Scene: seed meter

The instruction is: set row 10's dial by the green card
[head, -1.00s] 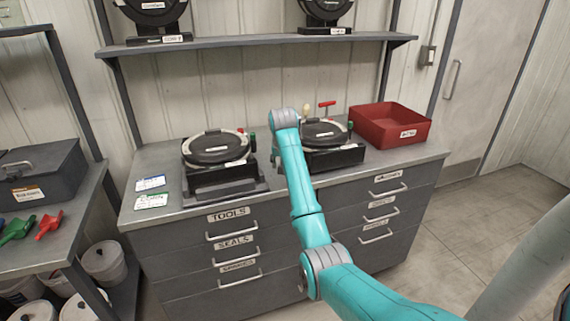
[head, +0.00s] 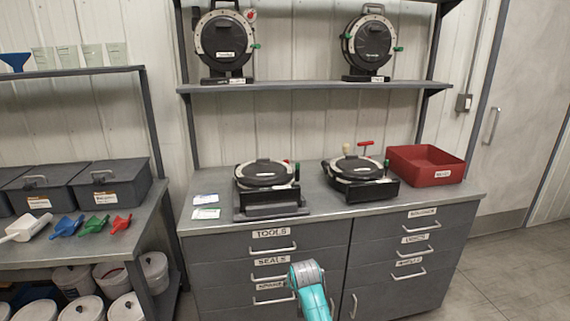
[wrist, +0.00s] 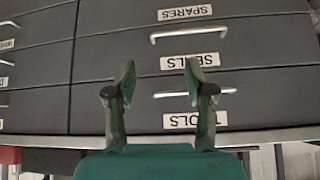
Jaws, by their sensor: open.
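The green-marked card (head: 206,213) lies flat at the counter's left end, just in front of a blue-marked card (head: 205,199); their writing is too small to read. Two round black seed meters sit on the counter, a left one (head: 264,174) and a right one (head: 354,167). Two more stand upright on the shelf, a left one (head: 222,42) and a right one (head: 368,48). I cannot read which is row 10. In the wrist view my gripper (wrist: 159,80) is open and empty, in front of the drawer fronts. The head view shows only my teal arm, low down.
The grey counter (head: 320,205) has drawers labelled TOOLS and SEALS. A red bin (head: 426,165) stands at its right end, and a red-handled tool is by the right meter. A side bench (head: 70,247) at left holds grey boxes and coloured scoops. Floor is clear at right.

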